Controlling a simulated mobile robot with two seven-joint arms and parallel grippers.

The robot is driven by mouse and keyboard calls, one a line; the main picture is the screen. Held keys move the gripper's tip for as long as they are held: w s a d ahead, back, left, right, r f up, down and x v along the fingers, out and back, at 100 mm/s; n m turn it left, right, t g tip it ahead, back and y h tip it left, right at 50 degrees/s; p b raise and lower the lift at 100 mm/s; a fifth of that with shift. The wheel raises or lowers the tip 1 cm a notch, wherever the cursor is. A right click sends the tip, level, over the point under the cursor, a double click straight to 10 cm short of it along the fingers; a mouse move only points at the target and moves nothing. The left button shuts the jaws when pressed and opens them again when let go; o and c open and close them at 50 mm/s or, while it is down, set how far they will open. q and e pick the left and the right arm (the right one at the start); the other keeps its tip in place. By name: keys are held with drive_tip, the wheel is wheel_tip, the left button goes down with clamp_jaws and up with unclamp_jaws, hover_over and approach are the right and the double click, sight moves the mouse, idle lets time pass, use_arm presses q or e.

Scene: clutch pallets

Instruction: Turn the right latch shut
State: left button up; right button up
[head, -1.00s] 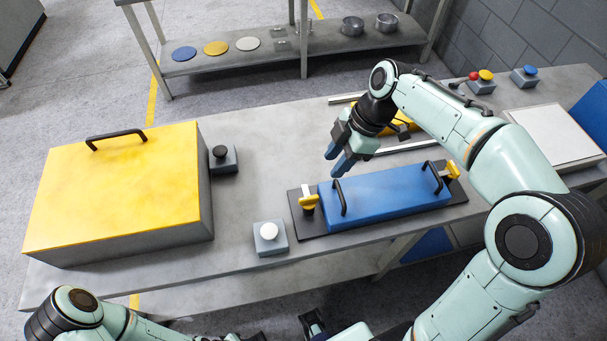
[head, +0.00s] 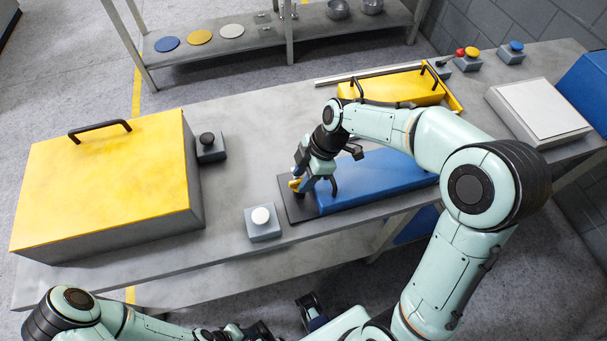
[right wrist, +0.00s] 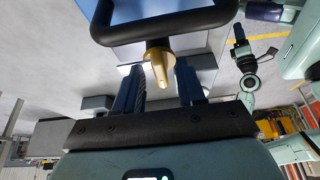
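The blue clutch pallet (head: 385,178) lies on a dark base plate (head: 297,211) at the table's front. My right gripper (head: 298,184) is at the plate's left end, over the yellow latch there. In the right wrist view this yellow latch (right wrist: 158,66) stands between the two blue fingers of the gripper (right wrist: 158,88), with gaps visible beside it. A black handle (right wrist: 165,26) of the pallet is just beyond. The latch at the pallet's right end is hidden behind my right arm.
A yellow pallet (head: 395,88) lies behind, near my right arm. A large yellow-topped box (head: 105,172) stands left. Button boxes with a black knob (head: 209,145) and a white knob (head: 262,221) stand between. A white panel (head: 540,110) is at right.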

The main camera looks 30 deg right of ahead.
clamp_jaws()
